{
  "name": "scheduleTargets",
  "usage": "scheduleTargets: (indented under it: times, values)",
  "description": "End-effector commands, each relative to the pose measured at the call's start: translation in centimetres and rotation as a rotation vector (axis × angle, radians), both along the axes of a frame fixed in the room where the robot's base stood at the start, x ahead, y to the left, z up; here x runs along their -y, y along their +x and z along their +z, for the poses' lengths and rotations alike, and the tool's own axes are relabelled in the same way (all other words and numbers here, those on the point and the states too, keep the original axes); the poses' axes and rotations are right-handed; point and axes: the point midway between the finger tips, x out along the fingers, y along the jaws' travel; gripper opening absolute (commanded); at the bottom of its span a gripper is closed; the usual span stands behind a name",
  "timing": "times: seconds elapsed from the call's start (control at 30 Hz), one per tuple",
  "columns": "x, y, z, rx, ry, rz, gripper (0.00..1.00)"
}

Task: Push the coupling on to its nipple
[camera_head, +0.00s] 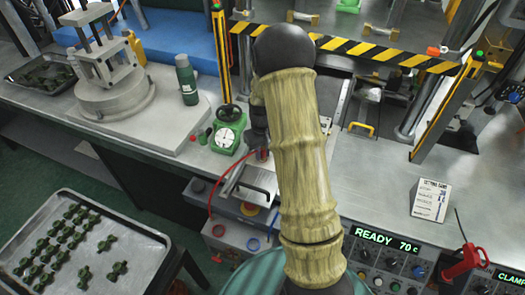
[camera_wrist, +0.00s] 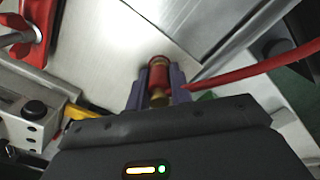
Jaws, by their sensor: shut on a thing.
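My gripper (camera_wrist: 157,86) shows in the wrist view with two purple fingers, shut on a red coupling with a brass-coloured end (camera_wrist: 158,78). The coupling points away from the wrist, over a grey metal surface. A red hose (camera_wrist: 245,74) runs from beside the right finger to the right edge. In the head view my arm covers the middle, and the gripper end is mostly hidden beside the green gauge. A little red of the coupling (camera_head: 262,154) shows there. The red hose (camera_head: 222,176) curves down to the left. I cannot make out the nipple or whether the coupling touches it.
A red clamp handle (camera_wrist: 30,35) is at the upper left of the wrist view. A green bottle (camera_head: 187,80) stands further left. A tray (camera_head: 150,250) of green parts is at the lower left.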

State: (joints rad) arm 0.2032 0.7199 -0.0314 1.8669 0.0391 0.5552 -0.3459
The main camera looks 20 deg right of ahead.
Motion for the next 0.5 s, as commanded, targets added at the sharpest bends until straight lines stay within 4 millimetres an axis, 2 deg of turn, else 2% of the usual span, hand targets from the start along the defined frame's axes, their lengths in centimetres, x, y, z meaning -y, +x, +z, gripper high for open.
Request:
scheduleTargets:
  times: [0.17, 0.2, 0.3, 0.33, 0.5]
  values:
    - [0.0, -0.01, -0.44, 0.0, 0.0, 0.0, 0.0]
    - [0.0, -0.01, -0.44, 0.0, 0.0, 0.0, 0.24]
    - [0.0, 0.0, -0.37, 0.0, 0.0, 0.0, 0.43]
    - [0.0, 0.0, -0.37, 0.0, 0.0, 0.0, 0.47]
    - [0.0, 0.0, -0.37, 0.0, 0.0, 0.0, 0.47]
